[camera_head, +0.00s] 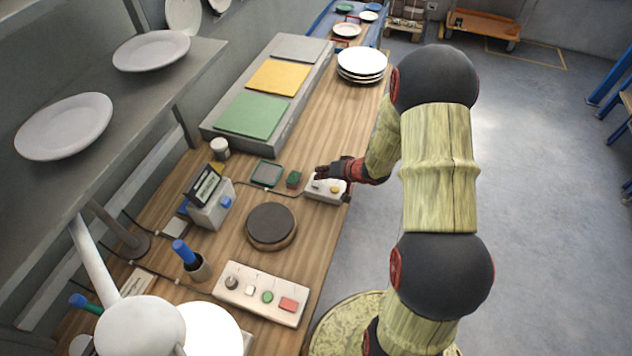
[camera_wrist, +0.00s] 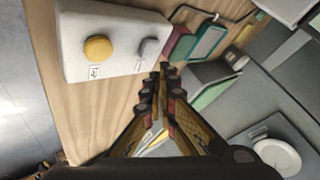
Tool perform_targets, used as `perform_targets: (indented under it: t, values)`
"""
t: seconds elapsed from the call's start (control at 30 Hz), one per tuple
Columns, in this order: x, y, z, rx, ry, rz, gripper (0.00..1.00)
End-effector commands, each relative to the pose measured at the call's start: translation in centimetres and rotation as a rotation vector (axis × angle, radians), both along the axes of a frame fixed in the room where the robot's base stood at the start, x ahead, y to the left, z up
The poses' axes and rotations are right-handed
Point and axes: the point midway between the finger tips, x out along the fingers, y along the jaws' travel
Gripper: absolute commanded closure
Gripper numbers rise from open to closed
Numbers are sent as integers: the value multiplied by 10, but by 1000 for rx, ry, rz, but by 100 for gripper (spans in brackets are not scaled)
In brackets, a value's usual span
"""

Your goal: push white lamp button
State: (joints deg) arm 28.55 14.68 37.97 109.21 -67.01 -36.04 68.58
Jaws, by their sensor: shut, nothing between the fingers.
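My gripper (camera_head: 322,172) is shut and empty, just above a small white control box (camera_head: 326,196) near the table's front edge. In the wrist view, my fingertips (camera_wrist: 166,72) are beside the white box (camera_wrist: 80,45), on the side of its grey switch (camera_wrist: 149,48). A yellow round button (camera_wrist: 97,48) is on the same box, farther from the fingers. Contact cannot be told. A longer white panel (camera_head: 232,292) nearer the bottom carries a dark knob, a small white button (camera_head: 250,291), a green button and a red one. A white lamp (camera_head: 140,326) stands at bottom left.
A round dark disc (camera_head: 271,225) lies between the box and the panel. A device with a screen (camera_head: 210,203) and a blue-handled tool in a cup (camera_head: 195,264) stand left. Stacked plates (camera_head: 361,62) and coloured pads (camera_head: 252,115) are farther back. The floor to the right is open.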

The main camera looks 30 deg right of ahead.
Motion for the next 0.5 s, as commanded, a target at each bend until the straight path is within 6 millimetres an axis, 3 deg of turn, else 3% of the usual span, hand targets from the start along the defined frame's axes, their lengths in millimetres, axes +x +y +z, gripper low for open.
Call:
perform_targets:
  t: [0.5]
  values:
    - [0,0,41,1,0,-1,100]
